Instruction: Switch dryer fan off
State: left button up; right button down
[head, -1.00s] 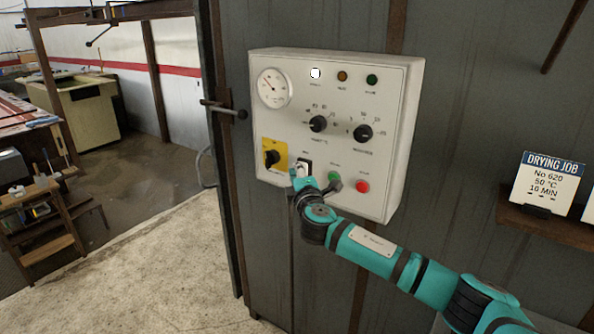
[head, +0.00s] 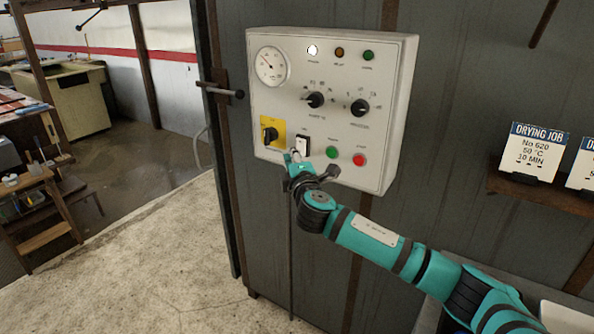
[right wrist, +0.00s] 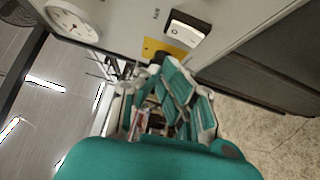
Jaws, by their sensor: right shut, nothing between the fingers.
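The rocker switch (head: 304,146), white in a black frame, sits low on the control panel (head: 384,100), between the yellow-plated rotary switch and the green button. It also shows in the right wrist view (right wrist: 187,28), with its upper face clear; I cannot tell surely which side is pressed in. My right gripper (head: 293,158) is shut and empty, just below and left of the rocker in the head view. In the right wrist view its teal fingers (right wrist: 172,82) lie close below the rocker. Whether they touch the panel is unclear. My left gripper is not in view.
The panel carries a dial gauge (head: 271,65), two black knobs, a lit white lamp (head: 312,50), a black rotary switch (head: 269,135), a green button (head: 331,152) and a red button (head: 359,160). A drying job card (head: 536,152) stands on a shelf at right.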

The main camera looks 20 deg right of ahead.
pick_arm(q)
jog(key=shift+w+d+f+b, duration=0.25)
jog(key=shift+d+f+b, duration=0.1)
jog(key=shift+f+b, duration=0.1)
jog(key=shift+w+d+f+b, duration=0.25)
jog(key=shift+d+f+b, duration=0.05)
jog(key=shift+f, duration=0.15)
pick_arm(e)
jog(key=s+a+r, duration=0.1)
jog(key=s, duration=0.5)
jog(key=shift+s+a, duration=0.15)
jog(key=shift+s, duration=0.2)
